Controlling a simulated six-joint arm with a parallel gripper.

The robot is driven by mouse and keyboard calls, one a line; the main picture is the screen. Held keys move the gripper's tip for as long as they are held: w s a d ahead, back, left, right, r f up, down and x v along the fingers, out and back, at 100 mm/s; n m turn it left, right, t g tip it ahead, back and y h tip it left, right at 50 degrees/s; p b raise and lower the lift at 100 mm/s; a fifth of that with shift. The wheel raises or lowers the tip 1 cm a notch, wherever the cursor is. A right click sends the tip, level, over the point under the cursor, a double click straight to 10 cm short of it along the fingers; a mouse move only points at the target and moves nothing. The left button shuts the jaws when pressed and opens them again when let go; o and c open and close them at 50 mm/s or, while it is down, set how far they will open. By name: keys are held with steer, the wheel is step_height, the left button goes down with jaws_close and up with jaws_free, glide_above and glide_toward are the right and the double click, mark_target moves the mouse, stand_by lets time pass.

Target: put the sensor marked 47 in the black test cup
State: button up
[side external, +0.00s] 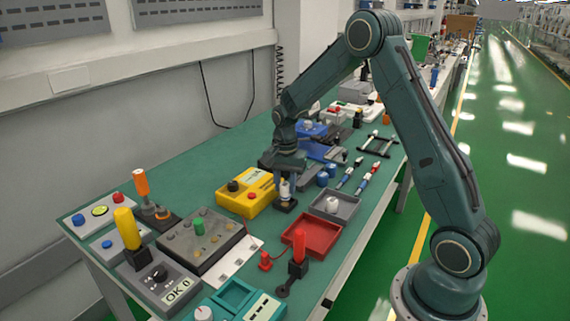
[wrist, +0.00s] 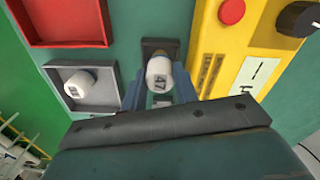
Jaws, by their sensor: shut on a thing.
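The white sensor marked 47 (wrist: 158,76) is between the fingers of my gripper (wrist: 160,92), which is shut on it. In the side view my gripper (side external: 285,178) points down over the black cup (side external: 286,205), with the white sensor (side external: 285,188) at or just above the cup. I cannot tell whether the sensor's lower end is inside it.
A grey tray (side external: 348,213) holds another white sensor (wrist: 80,83), its mark unclear. A red tray (side external: 322,237) lies beside it. A yellow box (side external: 240,203) with a red button and black knob stands close on the other side. Blue cylinders (side external: 322,179) stand behind.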

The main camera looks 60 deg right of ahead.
mark_target(285, 184)
steer(key=shift+f, duration=1.2)
steer(key=shift+f, duration=0.15)
steer(key=o, duration=1.1)
steer(key=shift+c, duration=0.2)
step_height(285, 184, up, 12)
steer(key=shift+f, duration=0.1)
steer(key=shift+r, duration=0.3)
